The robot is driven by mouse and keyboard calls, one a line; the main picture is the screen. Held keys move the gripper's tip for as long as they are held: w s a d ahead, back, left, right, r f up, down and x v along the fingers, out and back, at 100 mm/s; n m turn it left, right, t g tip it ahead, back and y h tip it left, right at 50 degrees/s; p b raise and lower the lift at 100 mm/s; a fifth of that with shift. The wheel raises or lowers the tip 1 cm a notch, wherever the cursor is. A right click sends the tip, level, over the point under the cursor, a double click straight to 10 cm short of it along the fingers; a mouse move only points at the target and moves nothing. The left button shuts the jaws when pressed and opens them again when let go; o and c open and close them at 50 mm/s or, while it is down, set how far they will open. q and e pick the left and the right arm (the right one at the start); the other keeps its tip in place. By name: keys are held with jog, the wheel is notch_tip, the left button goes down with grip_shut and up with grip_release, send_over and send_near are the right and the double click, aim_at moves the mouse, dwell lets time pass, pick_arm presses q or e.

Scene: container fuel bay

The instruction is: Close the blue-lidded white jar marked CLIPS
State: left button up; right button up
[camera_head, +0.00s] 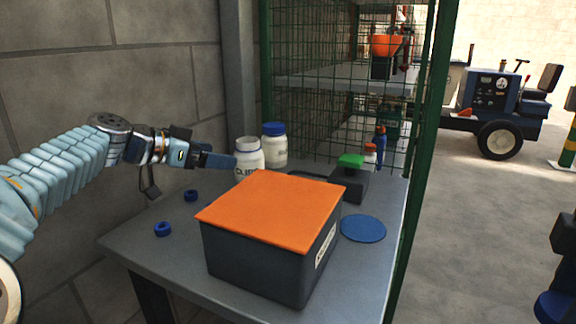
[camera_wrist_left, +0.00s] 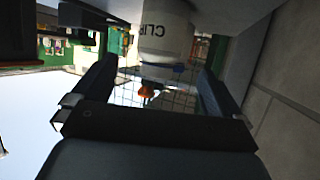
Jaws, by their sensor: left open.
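The white jar marked CLIPS (camera_head: 248,155) stands upright at the back left of the grey table, behind the orange-topped box. Its top shows white in the head view, with no blue lid seen on it. A second white jar with a blue lid (camera_head: 274,144) stands behind it to the right. My left gripper (camera_head: 226,161) is open, level with the upper part of the CLIPS jar and at its left side. In the left wrist view, which is upside down, the CLIPS jar (camera_wrist_left: 165,30) shows between the open fingers; I cannot tell if they touch it. My right gripper's fingers are not seen.
A dark box with an orange top (camera_head: 272,210) fills the table's front. A dark box with a green top (camera_head: 350,172) and a wire mesh (camera_head: 330,100) stand behind.

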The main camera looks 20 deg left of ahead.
aim_at(237, 156)
pick_arm(q)
jog(key=x, duration=0.5)
jog(key=shift+p, duration=0.3)
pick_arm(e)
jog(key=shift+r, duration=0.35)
pick_arm(q)
jog(key=shift+w+d, duration=0.15)
jog(key=shift+w, duration=0.15)
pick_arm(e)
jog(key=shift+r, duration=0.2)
pick_arm(q)
jog(key=p+x, duration=0.1)
jog(key=x, duration=0.2)
jog(key=shift+w+d, duration=0.2)
jog(key=shift+w, duration=0.2)
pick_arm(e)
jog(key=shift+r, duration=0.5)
pick_arm(q)
jog(key=shift+w+d+f, duration=0.15)
jog(key=shift+w+f, duration=0.15)
jog(key=c, duration=1.1)
